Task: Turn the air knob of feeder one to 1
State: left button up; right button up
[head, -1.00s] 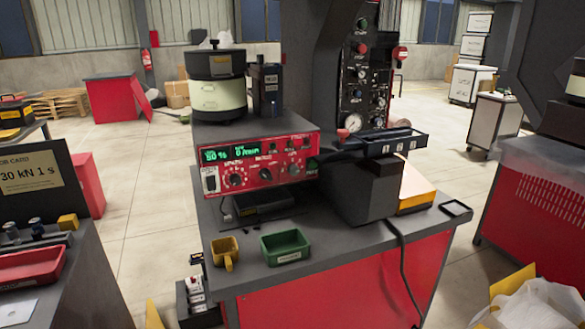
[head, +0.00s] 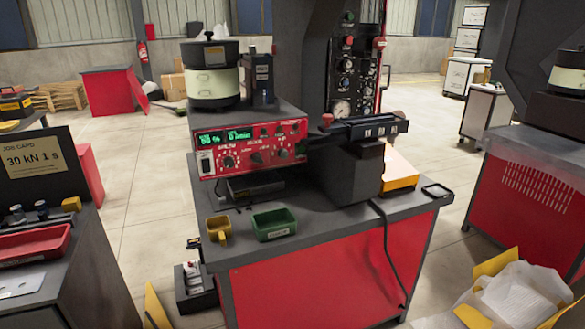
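The red feeder control box (head: 252,148) stands on the grey-topped bench in the middle of the head view. Its front has a green lit display (head: 225,136) and a row of black knobs. One knob sits at the left (head: 228,161), one in the middle (head: 257,157) and one at the right (head: 283,154). Their labels are too small to read surely, so I cannot tell which is the air knob or its setting. The bowl feeder (head: 212,76), black over cream, stands on top of the box. Neither of my grippers shows.
A yellow cup (head: 218,230) and a green bin (head: 274,224) sit at the bench's front left. A black linear track (head: 365,130) juts right of the box. A job card (head: 35,160) stands on a left bench. An open carton (head: 515,295) lies front right.

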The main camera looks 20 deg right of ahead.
aim_at(283, 154)
jog(key=k, duration=0.95)
jog(key=z, duration=0.7)
jog(key=i, duration=1.55)
jog(key=u, duration=1.05)
